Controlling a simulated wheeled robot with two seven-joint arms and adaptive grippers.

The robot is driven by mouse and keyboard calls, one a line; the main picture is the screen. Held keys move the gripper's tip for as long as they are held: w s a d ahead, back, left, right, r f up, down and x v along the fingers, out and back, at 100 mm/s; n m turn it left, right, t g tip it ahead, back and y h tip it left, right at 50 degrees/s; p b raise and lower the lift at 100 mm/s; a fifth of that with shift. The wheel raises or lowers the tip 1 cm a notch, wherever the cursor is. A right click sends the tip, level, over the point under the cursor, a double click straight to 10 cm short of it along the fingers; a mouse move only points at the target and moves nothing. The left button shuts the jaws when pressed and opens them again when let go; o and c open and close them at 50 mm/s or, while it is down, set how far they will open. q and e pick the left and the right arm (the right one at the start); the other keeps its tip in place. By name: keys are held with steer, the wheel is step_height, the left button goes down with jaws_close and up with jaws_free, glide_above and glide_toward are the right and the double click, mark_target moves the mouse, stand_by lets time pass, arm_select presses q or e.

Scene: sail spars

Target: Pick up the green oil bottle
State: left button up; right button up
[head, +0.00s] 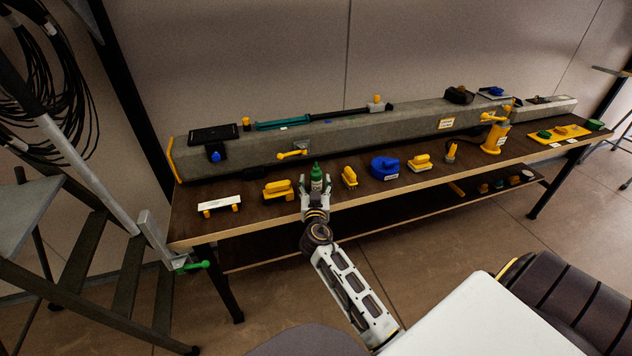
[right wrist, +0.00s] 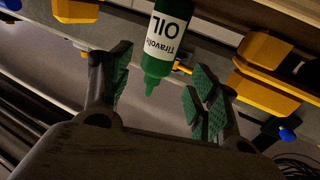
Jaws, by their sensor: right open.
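The green oil bottle (head: 316,174) stands upright on the brown bench, with a white label. In the right wrist view the bottle (right wrist: 163,45) shows upside down, its label reading "OIL" and its nozzle pointing down the picture. My right gripper (head: 316,187) is open at the bottle, its two fingers to either side in the head view. In the right wrist view the green-padded fingers (right wrist: 160,85) are apart, with the nozzle end between them and clear space on both sides. The bottle's lower part is hidden by the gripper in the head view. My left gripper is not in view.
Yellow blocks stand close to the bottle, left (head: 278,189) and right (head: 349,177). A blue round item (head: 385,167) lies farther right. A long grey spar (head: 400,125) runs behind along the bench. A stepladder (head: 75,255) stands at the left.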

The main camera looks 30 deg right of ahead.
mark_target(316, 180)
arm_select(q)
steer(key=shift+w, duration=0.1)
arm_select(e)
steer(key=shift+w, duration=0.1)
steer(key=shift+w+d, duration=0.15)
steer(key=shift+w+d+f, duration=0.2)
steer(key=shift+w+d, duration=0.25)
steer(key=shift+w, duration=0.1)
steer(key=shift+p+x, duration=0.35)
steer(key=shift+x, duration=1.05)
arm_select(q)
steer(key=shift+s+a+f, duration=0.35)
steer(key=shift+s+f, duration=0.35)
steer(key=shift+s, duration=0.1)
arm_select(e)
steer(key=shift+w+d+f, duration=0.15)
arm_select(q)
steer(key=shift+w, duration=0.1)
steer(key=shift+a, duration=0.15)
arm_select(e)
steer(key=c, duration=1.2)
